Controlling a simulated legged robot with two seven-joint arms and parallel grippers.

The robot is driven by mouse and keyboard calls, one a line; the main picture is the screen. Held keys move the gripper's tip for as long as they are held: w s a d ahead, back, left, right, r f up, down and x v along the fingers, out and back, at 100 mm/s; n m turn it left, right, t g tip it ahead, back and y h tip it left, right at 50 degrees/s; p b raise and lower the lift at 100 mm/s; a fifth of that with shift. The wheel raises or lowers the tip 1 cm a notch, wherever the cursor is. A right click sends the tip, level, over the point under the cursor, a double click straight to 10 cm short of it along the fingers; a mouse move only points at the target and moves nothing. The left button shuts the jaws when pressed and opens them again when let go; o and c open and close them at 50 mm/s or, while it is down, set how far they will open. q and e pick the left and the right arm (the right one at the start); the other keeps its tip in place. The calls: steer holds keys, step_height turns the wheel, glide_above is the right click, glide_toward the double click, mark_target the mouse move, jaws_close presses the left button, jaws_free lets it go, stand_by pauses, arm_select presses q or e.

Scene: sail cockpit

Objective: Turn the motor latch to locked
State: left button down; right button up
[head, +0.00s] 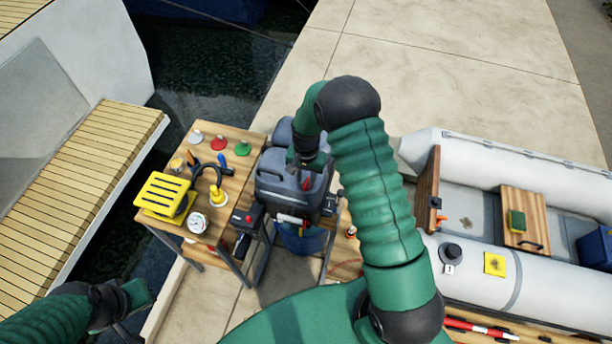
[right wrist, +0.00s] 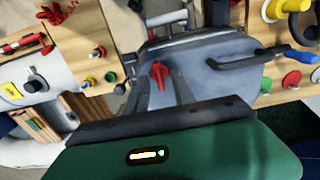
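The grey outboard motor (head: 272,190) stands beside the wooden workbench in the head view. Its red latch (head: 307,183) is on top of the cowl. In the right wrist view the red latch (right wrist: 159,75) stands upright in the picture on the grey cowl (right wrist: 205,70). My right gripper (head: 304,163) is over the motor, pointing down, close to the latch. Its two dark fingers (right wrist: 160,88) are apart, one on each side of the latch, with a gap showing. My left gripper (head: 122,302) is at the lower left, far from the motor; its finger opening is unclear.
The workbench (head: 180,137) carries a yellow slotted block (head: 165,194), a gauge (head: 197,223) and several coloured knobs. A dark curved handle (right wrist: 250,60) crosses the cowl beside the latch. A grey inflatable boat (head: 480,265) lies to the right. Paved dock is clear behind.

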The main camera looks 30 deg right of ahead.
steer(key=shift+f, duration=0.55)
jaws_close()
steer(key=m+b, duration=0.1)
steer(key=m, duration=0.1)
steer(key=shift+m, duration=0.4)
steer(key=m+b, duration=0.1)
steer(key=m, duration=0.2)
steer(key=shift+m, duration=0.3)
steer(key=m, duration=0.5)
steer(key=shift+r, duration=0.1)
steer(key=m+p, duration=0.1)
steer(key=m, duration=0.5)
steer(key=shift+m, duration=0.3)
